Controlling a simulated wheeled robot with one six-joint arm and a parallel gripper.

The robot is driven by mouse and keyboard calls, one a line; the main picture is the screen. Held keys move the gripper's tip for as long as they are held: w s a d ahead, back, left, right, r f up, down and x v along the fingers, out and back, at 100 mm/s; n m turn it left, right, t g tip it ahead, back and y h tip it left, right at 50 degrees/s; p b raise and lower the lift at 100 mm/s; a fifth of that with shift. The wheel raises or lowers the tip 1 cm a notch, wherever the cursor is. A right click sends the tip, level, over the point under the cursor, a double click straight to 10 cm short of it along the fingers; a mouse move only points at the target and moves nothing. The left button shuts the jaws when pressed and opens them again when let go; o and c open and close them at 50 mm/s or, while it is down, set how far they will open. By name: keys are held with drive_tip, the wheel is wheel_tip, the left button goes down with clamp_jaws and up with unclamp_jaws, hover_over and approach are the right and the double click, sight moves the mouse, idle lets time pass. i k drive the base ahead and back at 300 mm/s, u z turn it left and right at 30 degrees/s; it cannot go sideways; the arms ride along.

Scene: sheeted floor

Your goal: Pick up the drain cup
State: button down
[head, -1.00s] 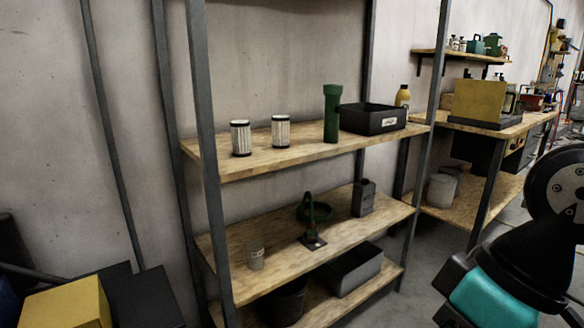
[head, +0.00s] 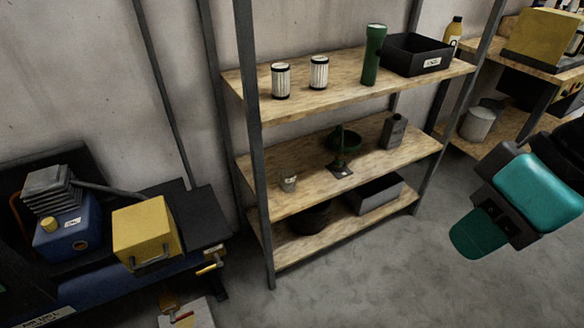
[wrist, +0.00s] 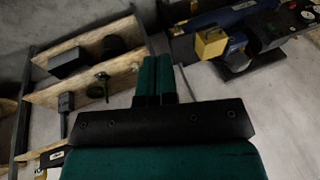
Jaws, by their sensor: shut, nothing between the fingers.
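A small pale cup (head: 288,182), which looks like the drain cup, stands at the left end of the middle shelf board (head: 262,205). It is small in the head view, and I cannot make it out in the wrist view. My gripper (head: 470,238) is at the far right of the head view, well apart from the shelf and the cup. In the wrist view the two green fingers of my gripper (wrist: 155,65) lie close together, shut and empty, with the shelf beyond them.
Right of the cup are a green stand-like item (head: 340,160) and a grey canister (head: 393,131). Two white filters (head: 280,81), a green flashlight (head: 373,55) and a black bin (head: 416,55) are above. A yellow box (head: 146,232) is at left. Floor in front (head: 370,270) is clear.

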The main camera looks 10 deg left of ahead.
sight(287, 175)
drive_tip(key=z, duration=1.25)
drive_tip(key=i, duration=2.9)
drive_tip(key=u, duration=4.7)
